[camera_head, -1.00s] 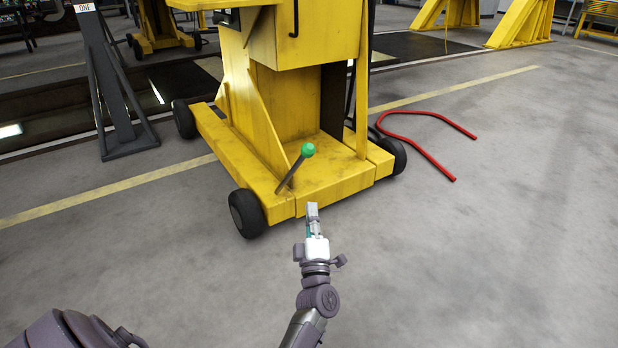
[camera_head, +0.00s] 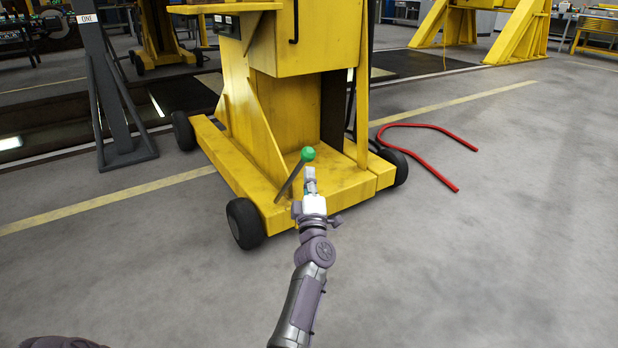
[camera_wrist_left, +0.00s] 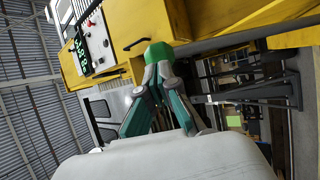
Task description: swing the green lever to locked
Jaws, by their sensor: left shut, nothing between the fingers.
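The green lever is a dark rod with a round green knob (camera_head: 307,154), tilted up to the right from the front of the yellow jack's base. My left gripper (camera_head: 310,176) is shut and empty, just below the knob in the head view. In the left wrist view the green knob (camera_wrist_left: 158,52) shows right at the shut fingertips of my left gripper (camera_wrist_left: 160,72); I cannot tell whether they touch. The lower rod is hidden in the wrist view. My right gripper is not in view.
The yellow wheeled jack (camera_head: 262,120) stands ahead, with a black front wheel (camera_head: 245,224). A red hose (camera_head: 432,150) lies on the floor to its right. A grey stand (camera_head: 110,90) is at the left.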

